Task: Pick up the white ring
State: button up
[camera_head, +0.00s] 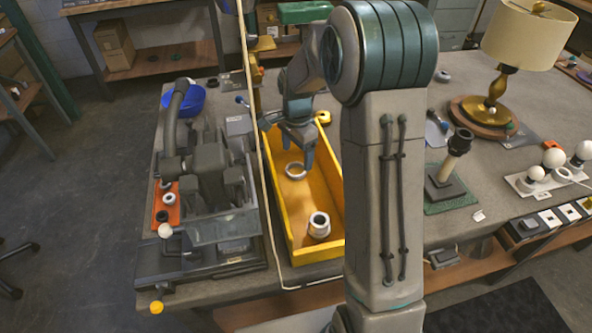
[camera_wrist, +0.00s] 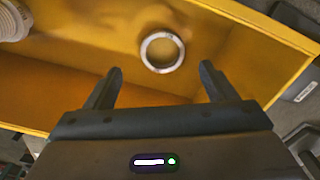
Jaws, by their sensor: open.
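The white ring (camera_head: 295,170) lies flat on the floor of the yellow tray (camera_head: 279,204). In the wrist view the ring (camera_wrist: 145,52) is beyond my fingertips, and nearly midway between them. My gripper (camera_head: 303,159) is over the tray, just above and beside the ring in the head view. In the wrist view my gripper (camera_wrist: 160,77) has its two dark fingers spread apart with nothing between them. I cannot tell the exact height of the fingers above the tray floor.
A white threaded cylinder (camera_head: 319,226) stands in the near part of the tray; it also shows in the wrist view (camera_wrist: 14,20). The yellow tray walls surround the ring. A dark machine (camera_head: 205,170) stands to the left. A lamp (camera_head: 492,85) stands at right.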

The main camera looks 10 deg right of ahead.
aim_at(296, 173)
jog(key=shift+w+f+p, duration=0.2)
jog(key=shift+f+p, duration=0.25)
jog(key=shift+f, duration=2.3)
jog(key=shift+c, duration=0.4)
jog(key=c, duration=1)
